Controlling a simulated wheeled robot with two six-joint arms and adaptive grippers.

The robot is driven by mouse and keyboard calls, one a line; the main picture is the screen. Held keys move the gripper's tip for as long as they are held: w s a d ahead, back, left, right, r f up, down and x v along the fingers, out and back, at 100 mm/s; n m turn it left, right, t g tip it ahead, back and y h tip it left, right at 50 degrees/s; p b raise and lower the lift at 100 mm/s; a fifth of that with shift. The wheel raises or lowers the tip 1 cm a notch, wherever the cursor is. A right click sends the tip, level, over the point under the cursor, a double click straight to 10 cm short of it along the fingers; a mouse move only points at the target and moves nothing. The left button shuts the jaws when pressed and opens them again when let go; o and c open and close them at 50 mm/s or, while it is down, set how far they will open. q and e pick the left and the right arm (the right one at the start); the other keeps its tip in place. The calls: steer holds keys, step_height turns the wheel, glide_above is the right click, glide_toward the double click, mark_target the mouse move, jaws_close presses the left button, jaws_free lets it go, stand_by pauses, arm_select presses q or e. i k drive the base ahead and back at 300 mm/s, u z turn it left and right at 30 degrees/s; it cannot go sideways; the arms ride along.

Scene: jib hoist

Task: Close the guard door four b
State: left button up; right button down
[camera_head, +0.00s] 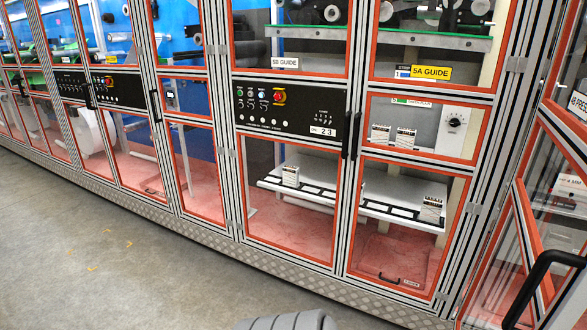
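A long row of machine guard doors with orange-edged clear panes and striped metal frames runs across the view. The door with the 5B GUIDE sign (285,63) and the door with the 5A GUIDE sign (431,73) look shut, their black handles side by side. I cannot read a 4B label anywhere, so I cannot tell which door is four b. The doors further left also look shut. At the right edge, an angled framed panel (527,232) has a large black handle (540,280); I cannot tell whether it stands open. Neither gripper is in view.
A black control panel (290,112) with a red button sits in the middle doors. A tread-plate kerb (200,233) runs along the bottom of the row. The grey floor (110,280) at the lower left is clear, with faint yellow marks.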

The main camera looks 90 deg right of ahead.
mark_target(549, 310)
steer(key=z, duration=4.3)
steer(key=i, duration=1)
steer(key=z, duration=2.3)
steer(key=k, duration=1.25)
steer(key=u, duration=0.85)
